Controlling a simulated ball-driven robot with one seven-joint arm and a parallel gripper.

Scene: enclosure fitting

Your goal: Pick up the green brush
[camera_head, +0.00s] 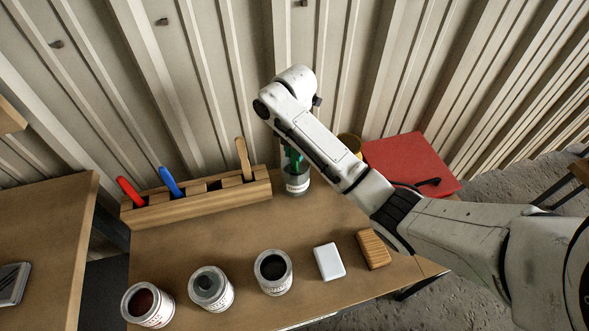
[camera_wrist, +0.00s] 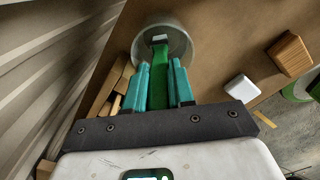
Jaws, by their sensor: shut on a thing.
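The green brush (camera_wrist: 158,90) is between the two teal fingers of my gripper (camera_wrist: 160,66) in the wrist view. My gripper is shut on it. The brush's far end, with a pale tip, points into the mouth of a round grey container (camera_wrist: 137,44). In the head view this container is a glass jar with a white label (camera_head: 297,187) near the back of the table, and my gripper is right above it, mostly hidden by my arm. I cannot tell how deep the brush sits in the jar.
A wooden holder (camera_head: 200,205) with red, blue and wooden-handled brushes stands left of the jar. Several cans (camera_head: 210,289), a white block (camera_head: 329,262) and a ridged wooden block (camera_head: 373,249) line the front. A red panel (camera_head: 410,160) lies right. The table middle is clear.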

